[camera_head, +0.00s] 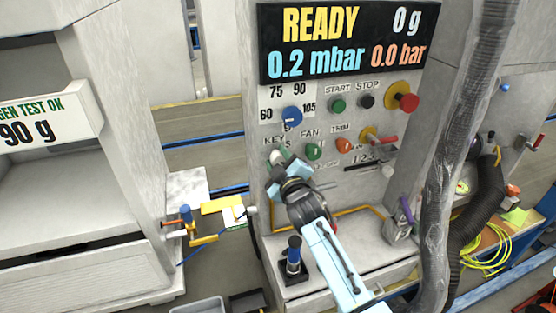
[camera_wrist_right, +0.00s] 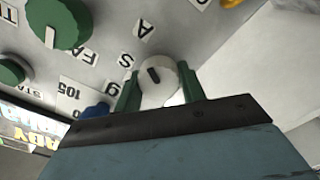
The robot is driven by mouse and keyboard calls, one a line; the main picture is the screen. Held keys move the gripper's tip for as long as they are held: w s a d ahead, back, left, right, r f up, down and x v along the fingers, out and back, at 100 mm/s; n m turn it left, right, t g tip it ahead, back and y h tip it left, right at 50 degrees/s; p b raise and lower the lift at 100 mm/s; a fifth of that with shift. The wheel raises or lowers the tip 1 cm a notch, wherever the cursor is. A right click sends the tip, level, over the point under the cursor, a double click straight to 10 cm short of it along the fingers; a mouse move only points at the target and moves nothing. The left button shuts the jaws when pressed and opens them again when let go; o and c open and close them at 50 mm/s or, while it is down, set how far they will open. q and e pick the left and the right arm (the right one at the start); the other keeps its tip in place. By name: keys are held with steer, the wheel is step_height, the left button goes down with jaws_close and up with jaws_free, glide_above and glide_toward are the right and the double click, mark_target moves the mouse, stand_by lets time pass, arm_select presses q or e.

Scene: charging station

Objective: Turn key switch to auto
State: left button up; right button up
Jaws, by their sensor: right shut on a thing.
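The key switch (camera_wrist_right: 155,74) is a pale round knob with a dark slot mark, on the front of the grey control panel (camera_head: 352,112). In the right wrist view it sits between the two green fingers of my right gripper (camera_wrist_right: 160,92). My right gripper (camera_head: 278,170) is shut on the knob at the panel's left side, under the KEY label. It covers most of the knob in the head view. The slot mark is tilted in the wrist view. The letters "A" and "S" show near the knob. My left gripper is not in view.
A blue dial (camera_head: 292,116) is just above the key, and a green FAN knob (camera_head: 314,151) sits close to the right. Beyond are an orange TRIM knob (camera_head: 344,146) and a red button (camera_head: 408,102). A blue-topped joystick (camera_head: 294,250) stands below. A grey hose (camera_head: 462,130) hangs at right.

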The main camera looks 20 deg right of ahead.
steer(key=o, duration=1)
steer(key=shift+c, duration=0.2)
steer(key=s, duration=1.3)
steer(key=shift+s+d, duration=0.2)
steer(key=shift+d, duration=0.05)
